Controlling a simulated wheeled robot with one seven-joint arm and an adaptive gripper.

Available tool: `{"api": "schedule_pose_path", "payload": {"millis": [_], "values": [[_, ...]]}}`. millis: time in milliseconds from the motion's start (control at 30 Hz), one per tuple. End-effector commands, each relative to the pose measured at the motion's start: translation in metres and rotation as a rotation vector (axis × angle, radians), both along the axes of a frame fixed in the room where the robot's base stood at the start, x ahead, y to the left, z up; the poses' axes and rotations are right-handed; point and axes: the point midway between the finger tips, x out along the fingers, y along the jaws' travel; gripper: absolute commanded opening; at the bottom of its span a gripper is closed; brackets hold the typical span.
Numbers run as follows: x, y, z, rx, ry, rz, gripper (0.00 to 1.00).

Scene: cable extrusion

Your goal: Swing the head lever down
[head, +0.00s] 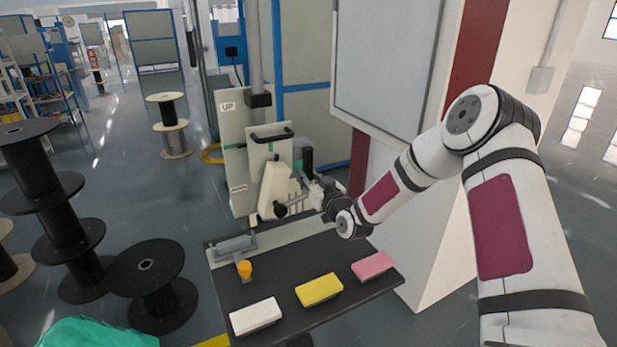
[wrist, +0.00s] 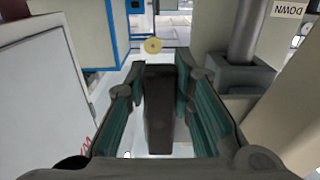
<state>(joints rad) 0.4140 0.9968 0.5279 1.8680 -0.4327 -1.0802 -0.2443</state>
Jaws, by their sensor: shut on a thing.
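The extrusion head machine (head: 268,175) stands beyond the table, with a cream head and a black knob (head: 280,210) low on it. An "UP" label (head: 228,106) is on its upright plate. My gripper (head: 303,183) is at the right side of the head. In the wrist view my gripper (wrist: 160,88) has its green-padded fingers on either side of a dark upright bar (wrist: 160,125), and is shut on it. This bar seems to be the head lever's grip. In the head view the fingers and lever overlap, so the contact is hard to make out.
A white cabinet (head: 390,60) stands close on the right. Black spools (head: 150,280) stand at left.

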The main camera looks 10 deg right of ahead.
Motion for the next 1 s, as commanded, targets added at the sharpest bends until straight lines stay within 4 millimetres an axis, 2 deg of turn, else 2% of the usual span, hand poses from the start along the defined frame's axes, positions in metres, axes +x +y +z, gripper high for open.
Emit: {"api": "schedule_pose_path", "payload": {"millis": [233, 267, 333, 733, 867, 1000], "values": [[0.0, 0.001, 0.0, 0.006, 0.002, 0.001, 0.0], [0.0, 0.001, 0.0, 0.006, 0.002, 0.001, 0.29], [0.0, 0.001, 0.0, 0.005, 0.002, 0.002, 0.43], [-0.005, -0.001, 0.0, 0.002, 0.002, 0.002, 0.43], [-0.021, -0.006, -0.001, 0.0, 0.003, 0.002, 0.43], [-0.048, -0.015, -0.001, 0.001, 0.003, 0.0, 0.43]]}}
